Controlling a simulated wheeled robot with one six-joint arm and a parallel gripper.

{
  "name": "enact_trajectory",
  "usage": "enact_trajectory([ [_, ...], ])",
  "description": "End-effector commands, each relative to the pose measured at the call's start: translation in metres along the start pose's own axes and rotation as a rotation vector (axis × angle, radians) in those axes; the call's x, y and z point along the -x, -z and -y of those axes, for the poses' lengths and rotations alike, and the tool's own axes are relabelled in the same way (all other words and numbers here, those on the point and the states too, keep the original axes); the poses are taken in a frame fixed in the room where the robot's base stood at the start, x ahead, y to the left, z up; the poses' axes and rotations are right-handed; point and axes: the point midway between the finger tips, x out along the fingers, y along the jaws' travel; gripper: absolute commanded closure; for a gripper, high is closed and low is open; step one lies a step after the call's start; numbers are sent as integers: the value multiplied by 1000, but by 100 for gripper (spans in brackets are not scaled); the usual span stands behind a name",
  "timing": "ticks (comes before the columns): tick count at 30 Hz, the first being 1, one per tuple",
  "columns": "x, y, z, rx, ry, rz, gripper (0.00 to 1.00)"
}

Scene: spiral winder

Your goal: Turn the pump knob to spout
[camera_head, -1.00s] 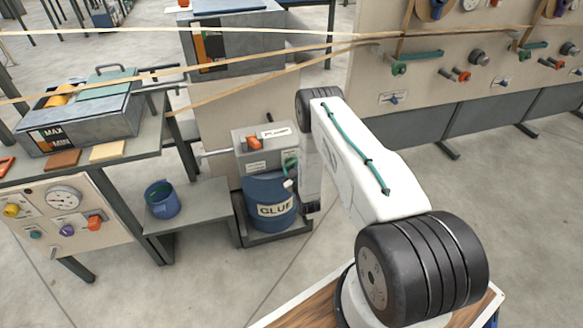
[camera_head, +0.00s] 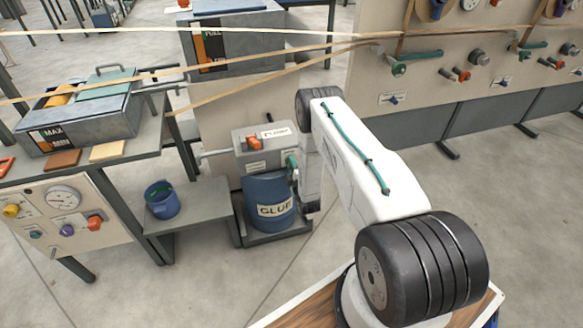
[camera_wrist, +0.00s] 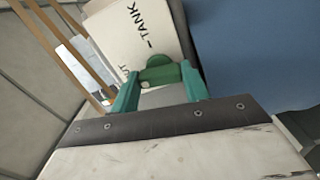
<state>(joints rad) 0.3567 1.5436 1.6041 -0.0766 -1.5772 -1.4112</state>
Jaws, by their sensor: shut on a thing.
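The pump knob (camera_wrist: 160,73) is green and shows in the wrist view, in front of a pale label plate (camera_wrist: 128,30). The plate reads "TANK" and a partly hidden word ending in "UT". My gripper (camera_wrist: 159,82) has its two teal fingers on either side of the knob and is shut on it. In the head view the pump (camera_head: 262,148) is a grey box on top of a blue glue drum (camera_head: 268,203). My gripper's teal part (camera_head: 292,162) shows at the box's right side; my arm hides the rest, and I cannot make out the knob there.
An orange switch (camera_head: 254,142) sits on the pump's top. A low shelf with a blue bucket (camera_head: 162,199) stands left of the drum. Tan strips stretch across above. A panel with several valves (camera_head: 480,60) is at the right. Bare floor lies in front.

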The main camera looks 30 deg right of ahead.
Motion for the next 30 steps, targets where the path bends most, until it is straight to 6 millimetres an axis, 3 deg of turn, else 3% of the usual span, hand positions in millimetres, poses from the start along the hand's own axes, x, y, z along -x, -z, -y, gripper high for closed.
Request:
enact_trajectory([
  [10, 0, 1, 1, 147, 1, -1, 77],
  [27, 0, 0, 1, 177, 2, -1, 77],
  [28, 0, 0, 1, 177, 2, -1, 49],
  [30, 0, 0, 1, 176, 2, -1, 33],
])
